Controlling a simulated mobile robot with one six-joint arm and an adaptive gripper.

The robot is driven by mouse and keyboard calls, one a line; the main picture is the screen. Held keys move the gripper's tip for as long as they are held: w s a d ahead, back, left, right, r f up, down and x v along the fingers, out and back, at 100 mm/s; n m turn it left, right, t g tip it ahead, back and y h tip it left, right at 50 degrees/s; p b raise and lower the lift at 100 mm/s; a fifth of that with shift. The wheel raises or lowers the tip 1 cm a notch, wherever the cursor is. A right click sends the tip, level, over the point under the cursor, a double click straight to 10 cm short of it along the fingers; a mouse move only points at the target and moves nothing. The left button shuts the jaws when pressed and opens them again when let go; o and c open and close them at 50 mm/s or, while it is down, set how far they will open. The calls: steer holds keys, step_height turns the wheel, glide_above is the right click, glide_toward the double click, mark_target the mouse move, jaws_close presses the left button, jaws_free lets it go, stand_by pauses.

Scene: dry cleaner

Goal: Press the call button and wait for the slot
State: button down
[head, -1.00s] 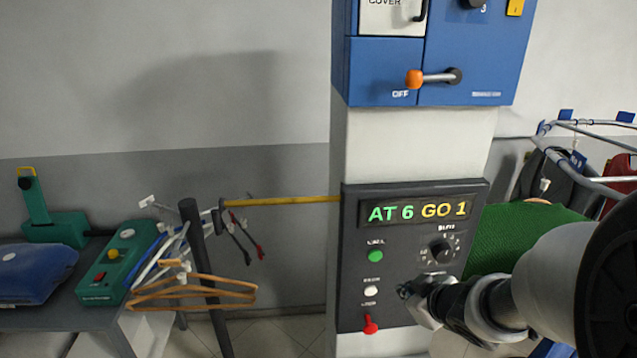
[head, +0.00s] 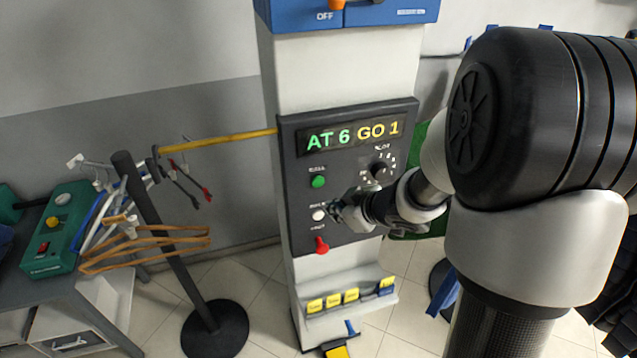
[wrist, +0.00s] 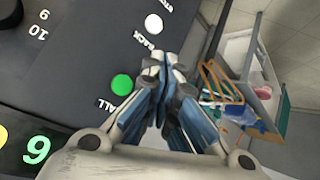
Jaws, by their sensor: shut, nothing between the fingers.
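The control panel (head: 290,150) is on a pale column; its display (head: 354,135) reads "AT 6 GO 1". The green button (head: 318,181) sits below the display; in the wrist view this button (wrist: 121,85) has a label ending "ALL". Below it is a white button (head: 319,215), labelled "BACK" by the white button (wrist: 153,24) in the wrist view. My gripper (head: 338,212) is shut and empty, just right of the white button in the head view. In the wrist view my fingertips (wrist: 166,68) lie beside both buttons; contact cannot be seen.
A slot dial (head: 378,171) is above my gripper, and a red lever (head: 321,244) is below the white button. A yellow bar (head: 215,140) runs left to a black post (head: 160,240) by wooden hangers (head: 140,250). A tagged ledge (head: 350,297) is lower on the column.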

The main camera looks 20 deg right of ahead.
mark_target(318, 182)
steer(key=shift+w+p, duration=0.7)
steer(key=shift+w, duration=2.2)
steer(key=shift+w, duration=0.15)
steer(key=shift+w+p, duration=0.3)
steer(key=shift+p, duration=0.05)
steer(key=shift+w+p, duration=0.35)
steer(key=shift+w, duration=0.05)
steer(key=shift+s, duration=0.85)
